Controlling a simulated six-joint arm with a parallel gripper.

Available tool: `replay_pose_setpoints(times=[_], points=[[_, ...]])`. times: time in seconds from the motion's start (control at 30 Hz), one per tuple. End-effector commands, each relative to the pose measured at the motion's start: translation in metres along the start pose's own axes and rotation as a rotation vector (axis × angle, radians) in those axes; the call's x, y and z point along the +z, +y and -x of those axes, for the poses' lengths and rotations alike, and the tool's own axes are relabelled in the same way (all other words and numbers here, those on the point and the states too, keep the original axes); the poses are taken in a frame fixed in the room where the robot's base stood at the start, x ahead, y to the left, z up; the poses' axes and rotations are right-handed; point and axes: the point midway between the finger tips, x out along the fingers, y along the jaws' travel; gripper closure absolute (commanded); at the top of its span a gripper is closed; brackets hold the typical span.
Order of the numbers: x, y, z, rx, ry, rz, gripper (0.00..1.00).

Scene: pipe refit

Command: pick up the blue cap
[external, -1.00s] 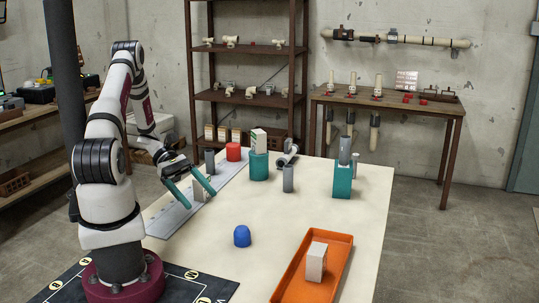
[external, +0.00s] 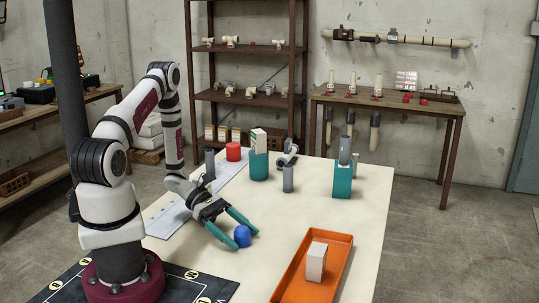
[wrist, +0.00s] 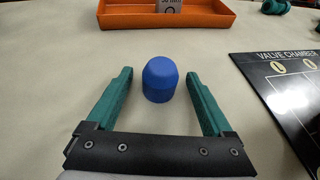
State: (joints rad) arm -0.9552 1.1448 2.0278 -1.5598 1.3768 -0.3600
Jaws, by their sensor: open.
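The blue cap (external: 242,236) stands dome up on the pale table. In the wrist view the blue cap (wrist: 160,80) sits centred at the tips of my gripper. My gripper (external: 245,235) is open, its two teal fingers reaching low towards the cap. In the wrist view my gripper (wrist: 160,75) has one finger to each side of the cap, with a gap on both sides. Nothing is held between the fingers.
An orange tray (external: 345,240) with a pale block (external: 316,261) lies to the right. A dark valve chamber board (wrist: 285,90) lies to one side. Teal holders (external: 259,165) and a red cap (external: 233,151) stand farther back. The table around the cap is clear.

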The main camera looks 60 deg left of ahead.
Motion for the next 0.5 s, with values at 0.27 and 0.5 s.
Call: replay_pose_setpoints(times=[0.27, 0.5], points=[[0.0000, 0.0001, 0.0006, 0.000, 0.000, -0.001, 0.41], [0.0001, 0.0001, 0.0007, 0.000, -0.001, -0.001, 0.84]])
